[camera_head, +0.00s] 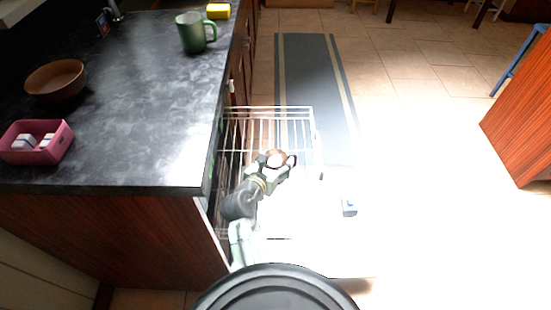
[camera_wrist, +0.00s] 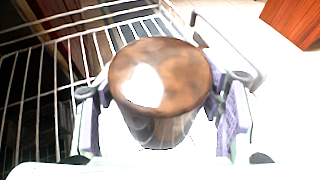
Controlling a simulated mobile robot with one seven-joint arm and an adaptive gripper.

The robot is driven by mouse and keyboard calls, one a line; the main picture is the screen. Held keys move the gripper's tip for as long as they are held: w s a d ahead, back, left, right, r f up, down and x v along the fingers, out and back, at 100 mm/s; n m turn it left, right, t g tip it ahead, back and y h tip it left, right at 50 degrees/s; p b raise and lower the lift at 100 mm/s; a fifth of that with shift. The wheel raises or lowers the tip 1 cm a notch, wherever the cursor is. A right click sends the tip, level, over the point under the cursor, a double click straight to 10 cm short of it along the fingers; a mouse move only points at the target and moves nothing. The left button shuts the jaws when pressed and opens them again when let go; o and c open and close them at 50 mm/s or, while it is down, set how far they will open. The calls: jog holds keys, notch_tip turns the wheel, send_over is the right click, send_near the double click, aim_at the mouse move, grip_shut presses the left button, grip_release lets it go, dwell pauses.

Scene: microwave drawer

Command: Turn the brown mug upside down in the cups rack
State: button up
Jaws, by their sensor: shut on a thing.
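The brown mug (camera_head: 280,154) is held in my gripper (camera_head: 272,165) over the pulled-out white wire rack (camera_head: 268,108). Its dark handle points right in the head view. In the wrist view, the mug (camera_wrist: 160,75) sits between the two purple-padded fingers, which press on its sides. A round brown end with a bright glare patch faces the wrist camera; I cannot tell if it is base or mouth. The rack's wires (camera_wrist: 40,85) show behind and left of the mug. Whether the mug touches the rack is unclear.
The dark countertop (camera_head: 140,110) edges the rack on the left. On it are a green mug (camera_head: 192,34), a brown bowl (camera_head: 55,78) and a pink box (camera_head: 38,150). A small blue-topped item (camera_head: 349,207) is right of my arm. Strong glare washes out the right floor.

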aim_at(278, 152)
jog(key=shift+f+b, duration=0.7)
jog(key=shift+f, duration=2.7)
jog(key=o, duration=1.6)
jog(key=shift+o, duration=0.2)
notch_tip(278, 152, up, 10)
jog(key=shift+r, duration=0.1)
